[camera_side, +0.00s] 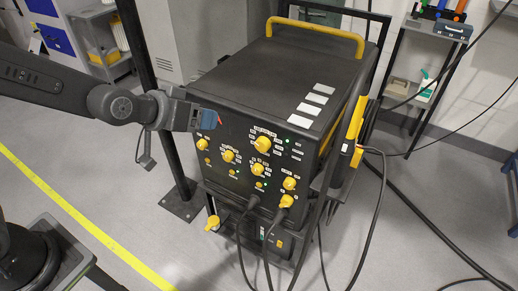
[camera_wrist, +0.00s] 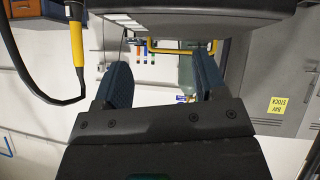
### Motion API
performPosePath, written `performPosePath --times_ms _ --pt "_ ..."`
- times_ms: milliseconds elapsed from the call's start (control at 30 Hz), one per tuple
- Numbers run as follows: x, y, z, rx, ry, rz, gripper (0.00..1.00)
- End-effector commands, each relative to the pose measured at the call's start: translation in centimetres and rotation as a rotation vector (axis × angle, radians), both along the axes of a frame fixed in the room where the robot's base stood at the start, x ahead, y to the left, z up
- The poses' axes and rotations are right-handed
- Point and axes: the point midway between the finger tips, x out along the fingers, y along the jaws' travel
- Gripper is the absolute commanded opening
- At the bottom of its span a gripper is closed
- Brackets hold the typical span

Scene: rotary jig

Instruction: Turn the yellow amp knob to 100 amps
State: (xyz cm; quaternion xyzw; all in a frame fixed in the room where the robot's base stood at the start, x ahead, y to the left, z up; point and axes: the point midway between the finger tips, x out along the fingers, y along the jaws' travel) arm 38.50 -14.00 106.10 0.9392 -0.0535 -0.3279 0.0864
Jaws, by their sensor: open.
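The black welding machine (camera_side: 315,75) stands on a cart, with several yellow knobs on its front panel. The largest is the upper-middle knob (camera_side: 263,145); others include the left knob (camera_side: 228,155) and the lower-middle knob (camera_side: 257,169). The printing is too small to read, so I cannot tell which is the amp knob or its setting. My gripper (camera_side: 213,119) is at the panel's upper left corner, left of the upper-middle knob; contact is unclear. In the wrist view my gripper (camera_wrist: 162,78) is open, its two fingers apart with no knob between them.
A dark post (camera_side: 145,80) stands left of the machine. A yellow torch (camera_side: 352,140) with cables hangs on its right side. Several cables drop from the lower front. A shelf (camera_side: 430,40) stands at the back right. Floor at the left, with a yellow line (camera_side: 75,210), is mostly clear.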

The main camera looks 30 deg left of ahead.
Motion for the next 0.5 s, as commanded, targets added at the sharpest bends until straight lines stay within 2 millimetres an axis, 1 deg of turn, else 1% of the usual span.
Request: performPosePath --times_ms 33,100,233,367,400,500 --pt "1.1 -1.0 -1.7 -0.005 -0.024 0.008 0.70" --pt "2.5 -2.0 -3.6 -0.012 -0.080 0.030 0.70" --pt "4.3 -3.6 -7.2 -0.005 -0.190 0.073 0.70" --pt "4.8 -4.8 -11.1 0.028 -0.311 0.107 0.70" --pt "4.6 -5.1 -12.3 0.042 -0.349 0.113 0.70" --pt "3.9 -5.7 -15.0 0.082 -0.446 0.124 0.70"
